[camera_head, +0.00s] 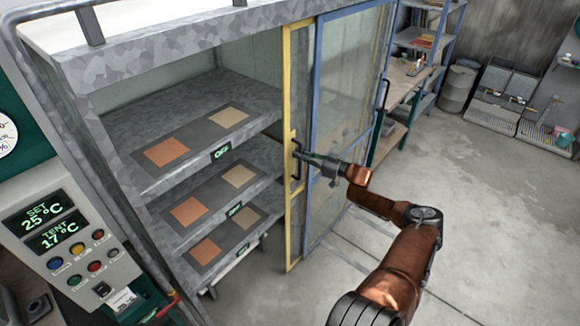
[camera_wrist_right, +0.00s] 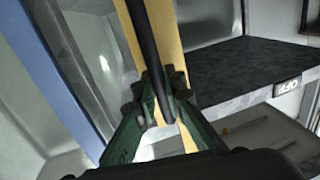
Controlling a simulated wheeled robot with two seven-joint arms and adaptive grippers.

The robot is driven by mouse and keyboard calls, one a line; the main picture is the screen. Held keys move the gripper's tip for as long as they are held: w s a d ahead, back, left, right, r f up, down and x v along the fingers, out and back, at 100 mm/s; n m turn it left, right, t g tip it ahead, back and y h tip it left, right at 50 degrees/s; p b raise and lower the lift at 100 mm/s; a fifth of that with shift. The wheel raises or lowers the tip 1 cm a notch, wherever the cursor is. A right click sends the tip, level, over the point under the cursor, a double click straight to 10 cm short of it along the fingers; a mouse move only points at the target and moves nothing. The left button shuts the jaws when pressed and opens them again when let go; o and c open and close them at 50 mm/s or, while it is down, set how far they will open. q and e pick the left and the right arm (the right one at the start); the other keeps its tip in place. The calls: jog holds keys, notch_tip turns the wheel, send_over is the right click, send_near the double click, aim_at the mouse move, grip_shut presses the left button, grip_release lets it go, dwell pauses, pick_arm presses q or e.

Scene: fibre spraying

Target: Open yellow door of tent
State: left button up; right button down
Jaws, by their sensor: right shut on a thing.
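The yellow door (camera_head: 290,101) of the tent is a tall framed panel that stands slid to the right, overlapping the blue-framed door (camera_head: 346,88). The left part of the tent front is open and shows the shelves. A dark handle (camera_head: 297,160) sits on the yellow frame. My right gripper (camera_head: 301,155) is at this handle; in the right wrist view its fingers (camera_wrist_right: 159,113) are closed around the dark handle bar (camera_wrist_right: 147,50), in front of the yellow frame (camera_wrist_right: 168,55). My left gripper is not in view.
Grey shelves (camera_head: 190,107) inside the tent hold orange and beige panels. A control box (camera_head: 70,240) with displays and buttons stands at the left. A shelf rack (camera_head: 422,40) and a bin (camera_head: 458,88) are behind. The floor (camera_head: 480,190) at the right is clear.

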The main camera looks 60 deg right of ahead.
jog(key=shift+d, duration=0.45)
jog(key=c, duration=2)
grip_release()
jog(key=shift+f, duration=0.1)
jog(key=s, duration=1.2)
jog(key=shift+d, duration=0.4)
